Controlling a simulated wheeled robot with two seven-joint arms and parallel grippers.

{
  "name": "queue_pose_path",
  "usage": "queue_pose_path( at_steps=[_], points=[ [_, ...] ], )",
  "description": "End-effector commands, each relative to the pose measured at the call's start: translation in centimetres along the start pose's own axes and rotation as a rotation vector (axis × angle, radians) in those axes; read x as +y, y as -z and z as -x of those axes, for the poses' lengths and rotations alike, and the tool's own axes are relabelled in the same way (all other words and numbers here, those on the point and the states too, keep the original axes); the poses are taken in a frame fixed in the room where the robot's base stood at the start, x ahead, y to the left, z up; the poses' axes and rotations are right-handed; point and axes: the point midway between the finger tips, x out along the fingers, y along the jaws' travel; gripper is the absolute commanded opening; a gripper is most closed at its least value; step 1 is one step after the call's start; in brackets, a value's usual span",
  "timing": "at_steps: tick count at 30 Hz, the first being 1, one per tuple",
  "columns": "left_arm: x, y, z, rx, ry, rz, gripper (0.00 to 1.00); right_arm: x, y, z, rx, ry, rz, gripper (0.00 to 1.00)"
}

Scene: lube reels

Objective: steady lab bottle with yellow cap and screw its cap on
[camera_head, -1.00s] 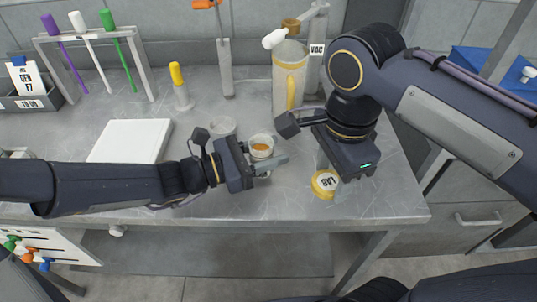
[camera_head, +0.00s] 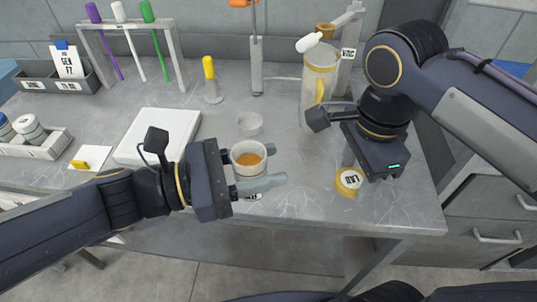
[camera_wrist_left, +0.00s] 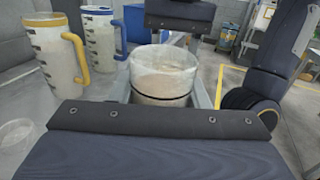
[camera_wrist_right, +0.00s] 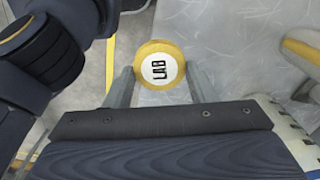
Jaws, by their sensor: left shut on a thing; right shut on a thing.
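The open lab bottle (camera_head: 249,156), a clear cup-like body with amber liquid inside, is between the fingers of my left gripper (camera_head: 266,168), which is shut on it. It looks upright and held off the bench. In the left wrist view the bottle (camera_wrist_left: 163,74) stands between the jaws, its mouth uncovered. In the right wrist view the cap (camera_wrist_right: 158,68) sits between both fingertips. The cap is to the right of the bottle, apart from it.
A clear dish (camera_head: 250,124) lies behind the bottle. A yellow-handled pitcher (camera_head: 318,88) stands near my right arm. Bare bench (camera_head: 300,165) lies between the grippers.

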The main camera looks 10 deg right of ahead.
Motion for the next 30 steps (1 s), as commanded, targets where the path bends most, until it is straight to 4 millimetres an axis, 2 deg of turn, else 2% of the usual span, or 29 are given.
queue_pose_path(
  at_steps=[8,9,18,30],
  points=[
    [0.02,-0.02,0.01,-0.001,0.0,0.0,0.17,0.0,0.0,0.0,0.0,0.0,0.0,0.29],
    [0.02,-0.02,0.01,-0.001,0.0,0.0,0.37,0.0,0.0,0.0,0.0,0.0,0.0,0.29],
    [0.03,-0.03,0.0,-0.001,0.0,0.0,0.0,0.0,0.0,0.0,0.0,0.0,0.0,0.29],
    [0.02,-0.03,-0.01,-0.001,0.0,0.0,0.0,0.01,0.0,0.0,0.0,0.0,0.0,0.29]
  ],
)
